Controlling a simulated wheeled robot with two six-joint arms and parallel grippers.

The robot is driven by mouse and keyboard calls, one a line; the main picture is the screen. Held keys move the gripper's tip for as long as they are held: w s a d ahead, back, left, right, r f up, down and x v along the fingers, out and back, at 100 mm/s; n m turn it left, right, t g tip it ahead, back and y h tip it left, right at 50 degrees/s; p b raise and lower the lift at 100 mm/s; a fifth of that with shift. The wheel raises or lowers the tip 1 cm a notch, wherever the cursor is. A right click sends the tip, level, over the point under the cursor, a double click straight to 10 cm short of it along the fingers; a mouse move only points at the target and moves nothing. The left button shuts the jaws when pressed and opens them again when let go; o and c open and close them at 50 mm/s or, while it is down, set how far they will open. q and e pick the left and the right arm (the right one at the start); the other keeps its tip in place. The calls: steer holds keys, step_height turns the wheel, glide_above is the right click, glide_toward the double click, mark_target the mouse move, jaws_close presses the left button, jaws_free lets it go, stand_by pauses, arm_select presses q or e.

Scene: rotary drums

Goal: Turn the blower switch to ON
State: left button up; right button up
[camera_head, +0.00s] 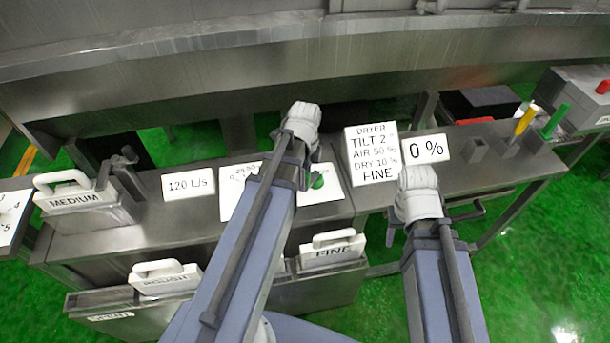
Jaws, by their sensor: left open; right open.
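I cannot pick out a switch marked as the blower's. A white panel (326,186) with a green round part (317,181) lies on the metal bench, and my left arm covers much of it. My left gripper (303,112) is open, with its white fingers beyond that panel near the bench's back edge. My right gripper (417,179) is open and appears empty. Whether either gripper touches anything is unclear.
A "120 L/s" sign (189,184) and a "MEDIUM" handled case (80,194) are on the left. "ROUGH" (165,280) and "FINE" (333,249) cases sit in front. Yellow (526,120) and green (554,122) handles and a red-button box (582,96) are on the right.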

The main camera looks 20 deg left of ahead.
arm_select(q)
step_height(320, 180, up, 8)
steer(key=p, duration=0.8)
steer(key=shift+f, duration=0.1)
arm_select(e)
step_height(320, 180, up, 8)
steer(key=shift+f, duration=0.1)
arm_select(q)
steer(key=s+d+n, duration=0.4)
steer(key=d+n, duration=0.2)
steer(key=d, duration=0.2)
steer(key=s+d+n+y, duration=0.1)
steer(key=s+d+n, duration=0.4)
steer(key=d+n, duration=0.2)
steer(key=shift+s+d, duration=0.25)
steer(key=shift+d, duration=1.05)
arm_select(e)
steer(key=shift+c, duration=0.3)
